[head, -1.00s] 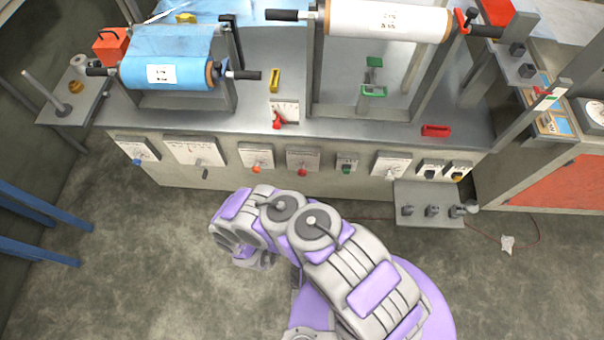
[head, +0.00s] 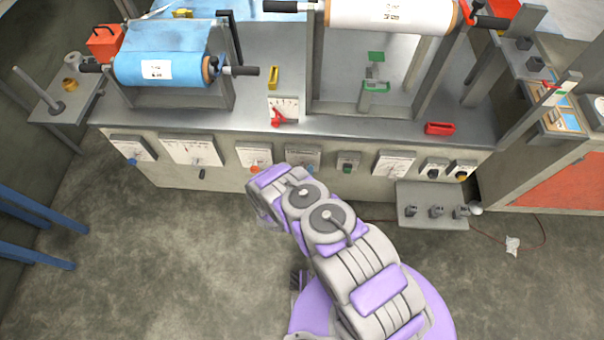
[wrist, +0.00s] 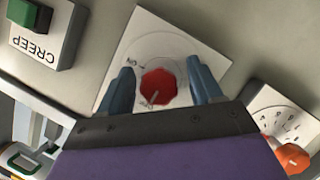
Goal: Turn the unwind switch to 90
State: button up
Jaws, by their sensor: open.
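In the wrist view a red faceted knob (wrist: 158,86) sits on a white dial plate (wrist: 182,38), with a pale mark on its face. The plate's lettering is too small to read, so I cannot tell if this is the unwind switch. My gripper (wrist: 163,72) is open, its blue fingers on either side of the knob with gaps visible. In the head view the plate (head: 303,154) shows on the front panel, while its knob and my gripper are hidden behind my arm.
A green button marked CREEP (wrist: 30,14) and an orange knob (wrist: 292,157) flank the plate in the wrist view. More switches line the panel, including a blue knob (head: 133,161). A shelf (head: 432,217) juts out at right. The floor in front is open.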

jog(key=c, duration=1)
